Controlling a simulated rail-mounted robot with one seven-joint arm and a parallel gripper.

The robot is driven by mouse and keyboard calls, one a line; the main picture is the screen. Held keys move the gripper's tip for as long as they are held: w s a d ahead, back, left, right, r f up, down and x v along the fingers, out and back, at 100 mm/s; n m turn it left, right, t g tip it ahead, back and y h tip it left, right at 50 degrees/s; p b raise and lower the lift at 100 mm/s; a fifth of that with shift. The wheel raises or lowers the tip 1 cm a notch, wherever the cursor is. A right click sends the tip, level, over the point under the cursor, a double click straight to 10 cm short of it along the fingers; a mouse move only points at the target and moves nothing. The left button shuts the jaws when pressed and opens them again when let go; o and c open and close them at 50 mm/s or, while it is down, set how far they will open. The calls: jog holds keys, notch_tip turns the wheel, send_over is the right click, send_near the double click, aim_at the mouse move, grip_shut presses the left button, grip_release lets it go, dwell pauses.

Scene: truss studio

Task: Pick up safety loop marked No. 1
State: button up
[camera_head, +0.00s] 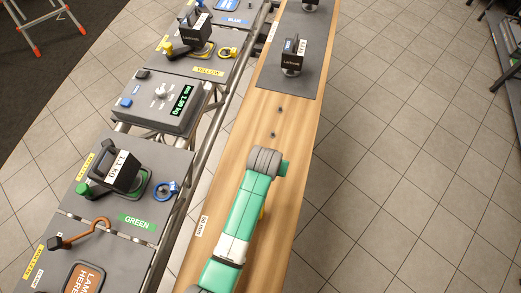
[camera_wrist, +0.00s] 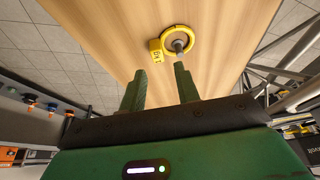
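A yellow loop (camera_wrist: 192,32) with a square yellow tag (camera_wrist: 156,50) shows at the top of the wrist view. The tag carries dark print that is too small to read surely. The ring is around a dark peg (camera_wrist: 180,45) on the wooden beam (camera_wrist: 110,25). My gripper (camera_wrist: 160,78) is open and empty, its two green fingers apart, with the loop beyond the fingertips and towards the right finger. They are not touching it.
In the head view, bare pegs (camera_head: 276,122) stand on the beam, with black lamps (camera_head: 292,55) on a grey mat beyond. On the left are a scale (camera_head: 160,100), a lamp marked 1.1 kg (camera_head: 118,170), a blue loop (camera_head: 166,190) and another yellow loop (camera_head: 228,52).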

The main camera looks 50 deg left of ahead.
jog(key=b+x, duration=0.2)
jog(key=x, duration=0.5)
jog(key=shift+w+f, duration=0.1)
jog(key=shift+w, duration=0.1)
jog(key=shift+d, duration=0.1)
grip_shut()
